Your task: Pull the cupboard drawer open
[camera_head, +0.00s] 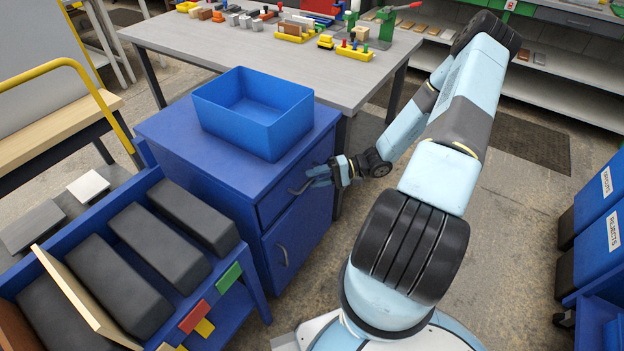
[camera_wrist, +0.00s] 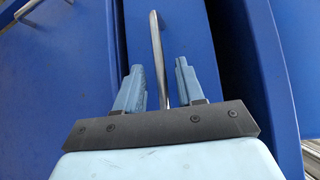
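The blue cupboard (camera_head: 210,150) stands left of centre in the head view. Its drawer front (camera_head: 288,180) is at the top of the side facing my arm and looks shut or nearly so. The drawer handle (camera_wrist: 158,40) is a bent metal bar. My gripper (camera_head: 318,177) is at this handle. In the wrist view my gripper (camera_wrist: 159,64) is open, with one finger on each side of the bar and gaps showing. Whether a finger touches the bar is unclear. The fingers partly hide the handle in the head view.
A blue open bin (camera_head: 222,112) sits on the cupboard. A lower door with its own handle (camera_head: 283,256) is below the drawer. A grey workbench (camera_head: 190,35) is behind, a rack of dark blocks (camera_head: 60,225) to the left. The floor (camera_head: 500,220) right of my arm is clear.

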